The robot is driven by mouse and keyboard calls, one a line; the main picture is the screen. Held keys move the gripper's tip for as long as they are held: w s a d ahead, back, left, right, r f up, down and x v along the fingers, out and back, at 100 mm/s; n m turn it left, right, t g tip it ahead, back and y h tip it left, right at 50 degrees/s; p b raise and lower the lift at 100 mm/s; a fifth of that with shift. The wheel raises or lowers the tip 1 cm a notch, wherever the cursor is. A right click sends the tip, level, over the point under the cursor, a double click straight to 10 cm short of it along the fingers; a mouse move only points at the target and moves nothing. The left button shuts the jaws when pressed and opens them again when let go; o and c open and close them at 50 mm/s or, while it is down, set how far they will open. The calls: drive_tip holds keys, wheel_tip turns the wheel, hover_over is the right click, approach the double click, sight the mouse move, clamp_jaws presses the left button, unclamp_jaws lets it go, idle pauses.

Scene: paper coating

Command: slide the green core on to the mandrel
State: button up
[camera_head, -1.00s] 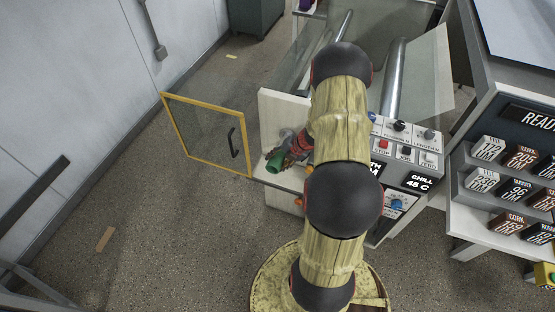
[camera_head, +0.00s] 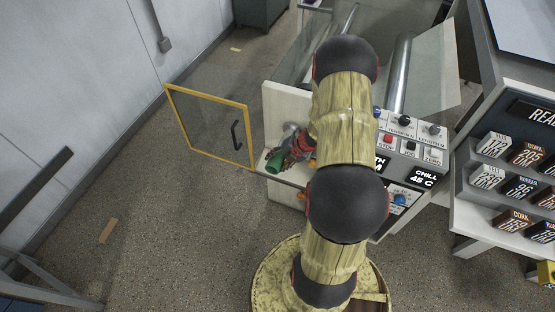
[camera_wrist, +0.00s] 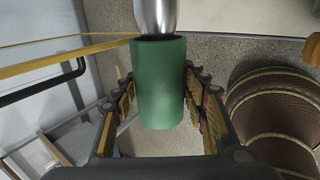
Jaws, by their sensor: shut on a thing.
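The green core (camera_wrist: 160,85) sits upright in the wrist view between the fingers of my gripper (camera_wrist: 159,92), which is shut on it. The metal mandrel (camera_wrist: 155,15) meets the core's upper end, in line with it. A dark rim shows around the mandrel at the core's mouth; how deep it reaches inside is hidden. In the head view the green core (camera_head: 275,162) sticks out to the lower left of my gripper (camera_head: 299,145), in front of the machine's white side panel (camera_head: 284,100). My arm covers part of the machine there.
A yellow-framed clear door (camera_head: 212,125) stands open to the left of the core, with a dark handle (camera_head: 237,136). A control panel (camera_head: 408,150) with knobs and buttons is right of my arm. The floor at left is mostly clear.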

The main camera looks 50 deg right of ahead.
drive_tip(key=shift+s+a, duration=0.25)
drive_tip(key=shift+a, duration=0.4)
drive_tip(key=shift+p, duration=0.4)
idle(1.5)
drive_tip(key=shift+w+d+p, duration=0.7)
drive_tip(key=shift+d+p, duration=0.2)
drive_tip(key=shift+d, duration=0.75)
drive_tip(key=shift+w+d+p, duration=0.65)
drive_tip(key=shift+d+p, duration=0.2)
drive_tip(key=shift+d, duration=0.8)
drive_tip(key=shift+w+d+p, duration=0.7)
drive_tip(key=shift+d+p, duration=0.2)
drive_tip(key=shift+d, duration=0.75)
drive_tip(key=o, duration=1.1)
drive_tip(key=shift+o, duration=0.5)
